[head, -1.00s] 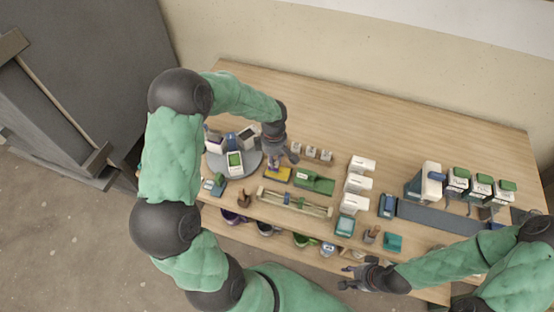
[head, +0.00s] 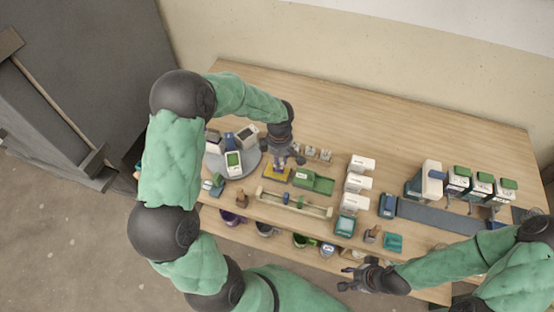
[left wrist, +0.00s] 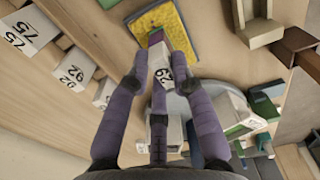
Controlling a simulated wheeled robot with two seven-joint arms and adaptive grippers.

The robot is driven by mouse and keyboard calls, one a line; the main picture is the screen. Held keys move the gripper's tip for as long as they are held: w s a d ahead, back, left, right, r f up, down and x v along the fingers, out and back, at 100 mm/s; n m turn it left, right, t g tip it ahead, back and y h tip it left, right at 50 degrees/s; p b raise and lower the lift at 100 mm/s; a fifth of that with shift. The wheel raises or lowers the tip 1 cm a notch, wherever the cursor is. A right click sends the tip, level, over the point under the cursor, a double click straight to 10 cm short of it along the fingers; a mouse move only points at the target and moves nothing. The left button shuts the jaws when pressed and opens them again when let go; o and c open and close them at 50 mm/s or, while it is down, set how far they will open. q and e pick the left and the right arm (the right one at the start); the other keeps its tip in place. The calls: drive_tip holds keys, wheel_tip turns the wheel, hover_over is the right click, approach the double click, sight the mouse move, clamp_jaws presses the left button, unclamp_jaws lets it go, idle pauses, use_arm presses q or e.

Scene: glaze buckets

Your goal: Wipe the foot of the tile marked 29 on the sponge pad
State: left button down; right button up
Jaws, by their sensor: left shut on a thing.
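My left gripper (head: 285,158) is over the yellow sponge pad (head: 270,177) in the head view, with its fingers pointing down. In the left wrist view, the gripper's purple fingers (left wrist: 160,75) are shut on a small white tile marked 29 (left wrist: 162,72), whose far end is purple. The purple end overlaps the near part of the sponge pad (left wrist: 178,40); I cannot tell whether it touches. My right gripper (head: 358,279) hangs near the front edge of the table, apart from the pad; its finger opening is unclear.
A green block (head: 316,181) lies right beside the pad. Several white tiles (head: 311,153) stand behind it; one is marked 75 (left wrist: 30,32) and one 92 (left wrist: 74,72). A grey round stand (head: 215,168) with white devices is at left. The table's back is clear.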

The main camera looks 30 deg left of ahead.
use_arm(q)
drive_tip(key=shift+w+d, duration=0.1)
drive_tip(key=shift+d, duration=0.5)
drive_tip(key=shift+a, duration=0.15)
drive_tip(key=shift+s+a, duration=0.2)
drive_tip(key=shift+a, duration=0.6)
drive_tip(key=shift+a+b, duration=0.1)
drive_tip(key=shift+b, duration=0.2)
drive_tip(key=shift+s+a, duration=0.25)
drive_tip(key=shift+a, duration=0.45)
drive_tip(key=shift+w+d+b, duration=0.25)
drive_tip(key=shift+d+b, duration=0.1)
drive_tip(key=shift+d, duration=0.5)
drive_tip(key=shift+d, duration=0.15)
